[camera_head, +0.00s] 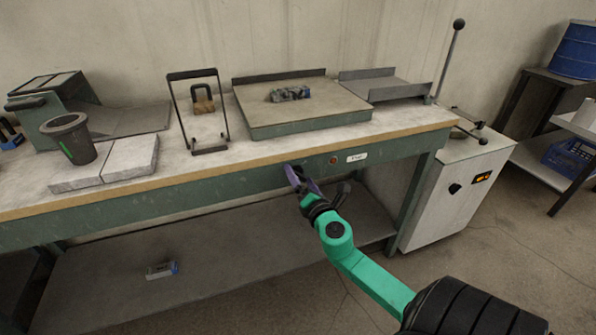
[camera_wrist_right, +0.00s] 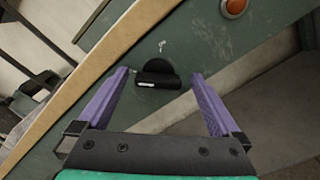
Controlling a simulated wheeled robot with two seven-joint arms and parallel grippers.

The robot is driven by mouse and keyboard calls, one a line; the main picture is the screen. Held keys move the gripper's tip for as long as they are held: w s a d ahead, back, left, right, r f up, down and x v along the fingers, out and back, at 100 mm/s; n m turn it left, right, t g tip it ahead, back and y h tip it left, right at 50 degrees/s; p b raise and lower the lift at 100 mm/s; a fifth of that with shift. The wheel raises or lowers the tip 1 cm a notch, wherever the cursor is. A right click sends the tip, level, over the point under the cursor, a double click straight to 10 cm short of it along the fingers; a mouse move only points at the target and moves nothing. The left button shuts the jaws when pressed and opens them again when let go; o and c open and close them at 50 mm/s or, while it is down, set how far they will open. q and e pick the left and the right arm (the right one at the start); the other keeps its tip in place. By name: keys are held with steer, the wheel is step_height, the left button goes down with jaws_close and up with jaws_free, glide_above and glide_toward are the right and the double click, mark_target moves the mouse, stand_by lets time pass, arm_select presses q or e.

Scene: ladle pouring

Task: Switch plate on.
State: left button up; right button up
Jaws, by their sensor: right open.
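A black rotary knob (camera_wrist_right: 158,80) sits on the green front panel of the workbench, in the right wrist view. My right gripper (camera_head: 304,180) is at that panel, and its open purple fingers (camera_wrist_right: 160,92) stand on either side of the knob, with a gap on both sides. In the head view the gripper covers the knob. An orange-red round light or button (camera_head: 333,160) is right of the gripper; it also shows in the right wrist view (camera_wrist_right: 234,7). A broad, flat plate (camera_head: 292,112) lies on the bench. My left gripper is out of view.
A white label (camera_head: 356,157) is on the panel. A small metal object (camera_head: 290,93) sits on the plate. A black cup (camera_head: 69,138), grey blocks (camera_head: 130,158) and a black frame (camera_head: 198,110) stand left. A white cabinet (camera_head: 452,195) stands right. A lower shelf (camera_head: 220,255) is below.

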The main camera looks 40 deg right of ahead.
steer(key=shift+s+r, duration=0.1)
steer(key=shift+s, duration=0.05)
steer(key=shift+s+a, duration=0.1)
steer(key=shift+c, duration=0.9)
steer(key=c, duration=1.2)
